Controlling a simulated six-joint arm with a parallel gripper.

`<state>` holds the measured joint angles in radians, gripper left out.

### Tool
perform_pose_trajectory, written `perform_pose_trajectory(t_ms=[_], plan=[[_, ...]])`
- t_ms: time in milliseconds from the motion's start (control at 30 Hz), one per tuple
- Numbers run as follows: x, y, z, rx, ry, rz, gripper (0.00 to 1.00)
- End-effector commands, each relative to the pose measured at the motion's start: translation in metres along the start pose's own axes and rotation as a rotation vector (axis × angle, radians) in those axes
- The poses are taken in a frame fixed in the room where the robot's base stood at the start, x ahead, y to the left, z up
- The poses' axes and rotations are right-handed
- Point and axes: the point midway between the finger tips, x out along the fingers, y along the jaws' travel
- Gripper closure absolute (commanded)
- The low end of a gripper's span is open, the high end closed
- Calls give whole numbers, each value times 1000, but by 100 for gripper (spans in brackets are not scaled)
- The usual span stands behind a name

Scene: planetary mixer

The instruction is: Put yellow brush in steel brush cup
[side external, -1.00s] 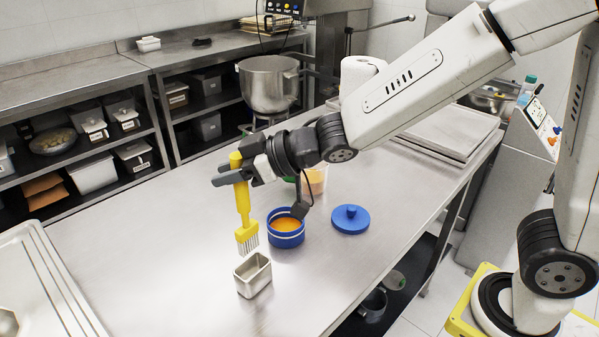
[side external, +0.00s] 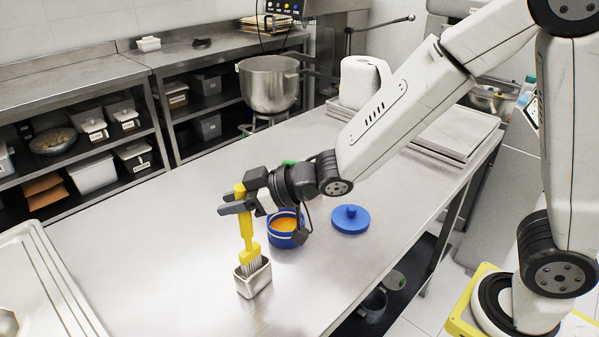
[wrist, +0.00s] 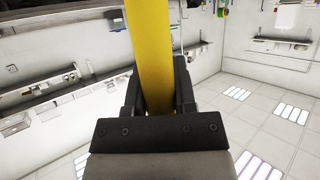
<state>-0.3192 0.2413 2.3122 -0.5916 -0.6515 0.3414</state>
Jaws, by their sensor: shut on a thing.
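My gripper (side external: 236,205) is shut on the handle of the yellow brush (side external: 247,232) and holds it near upright, bristles down. The bristles reach into the mouth of the small steel brush cup (side external: 254,283), which stands on the steel table. Whether the bristles touch the cup's floor is hidden by its wall. In the wrist view the yellow handle (wrist: 152,60) stands between the jaws (wrist: 158,95); the cup is out of that view.
A blue-rimmed tub of orange contents (side external: 284,230) stands close behind the cup, partly behind my gripper. A blue lid (side external: 350,219) lies to its right. A paper roll (side external: 359,82) and trays (side external: 455,135) stand farther back. The table left of the cup is clear.

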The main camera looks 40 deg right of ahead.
Motion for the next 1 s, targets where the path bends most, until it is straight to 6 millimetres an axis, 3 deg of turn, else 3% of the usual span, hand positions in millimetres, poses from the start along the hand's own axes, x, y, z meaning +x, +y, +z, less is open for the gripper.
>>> perform_pose_trajectory(t_ms=[433,933,967,1000], plan=[[14,0,35,2,-2,1,100],[16,0,40,1,-1,0,100],[16,0,40,1,-1,1,63],[16,0,40,1,-1,1,51]])
